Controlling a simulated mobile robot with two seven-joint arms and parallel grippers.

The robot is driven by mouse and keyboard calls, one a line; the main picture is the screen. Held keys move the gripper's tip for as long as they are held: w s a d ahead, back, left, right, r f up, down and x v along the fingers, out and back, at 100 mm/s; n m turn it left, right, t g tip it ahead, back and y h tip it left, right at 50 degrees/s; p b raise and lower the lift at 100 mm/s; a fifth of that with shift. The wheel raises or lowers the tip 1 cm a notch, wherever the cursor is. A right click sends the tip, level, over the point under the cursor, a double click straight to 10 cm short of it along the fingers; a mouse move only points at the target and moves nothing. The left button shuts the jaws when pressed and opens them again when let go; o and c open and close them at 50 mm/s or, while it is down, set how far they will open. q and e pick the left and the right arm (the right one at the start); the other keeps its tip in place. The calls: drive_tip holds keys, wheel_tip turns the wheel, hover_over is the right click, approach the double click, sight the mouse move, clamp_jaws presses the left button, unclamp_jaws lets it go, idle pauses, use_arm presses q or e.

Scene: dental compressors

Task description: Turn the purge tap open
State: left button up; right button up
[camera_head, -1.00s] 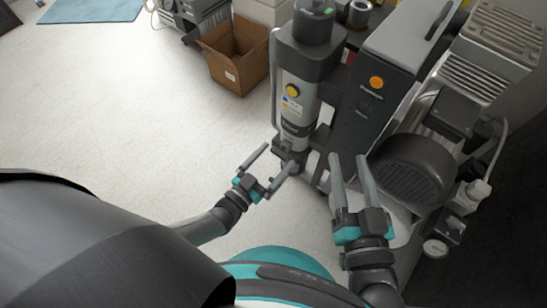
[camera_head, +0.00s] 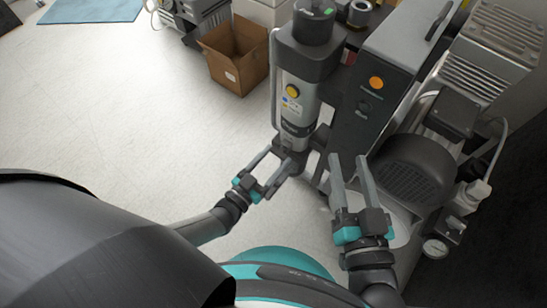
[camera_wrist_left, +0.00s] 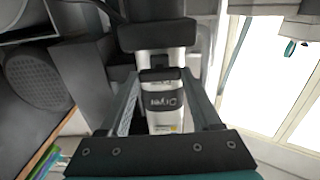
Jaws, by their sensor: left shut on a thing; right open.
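The dryer column (camera_head: 298,105), grey with black parts and a yellow round button, stands upright left of the dark cabinet. Its foot is a dark block (camera_head: 290,143). My left gripper (camera_head: 281,153) is at this foot, its two fingers on either side of a dark part there, which seems to be the purge tap. The fingers cover much of it, so its turn angle cannot be told. In the left wrist view a small dark part (camera_wrist_left: 161,75) lies between the fingers, beside the upside-down dryer label. My right gripper (camera_head: 350,160) is open and empty, in front of the cabinet.
The dark cabinet (camera_head: 372,90) with an orange round mark stands right of the dryer. A black ribbed motor (camera_head: 415,168) and a pressure gauge (camera_head: 435,248) are further right. An open cardboard box (camera_head: 236,60) stands behind left. The floor at left is clear.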

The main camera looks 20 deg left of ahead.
use_arm(q)
drive_tip(key=shift+n, duration=0.3)
drive_tip(key=n, duration=1.7)
drive_tip(key=shift+a+f, duration=0.1)
drive_tip(key=shift+f, duration=0.05)
idle(0.4)
drive_tip(key=o, duration=1.4)
drive_tip(key=shift+s, duration=0.1)
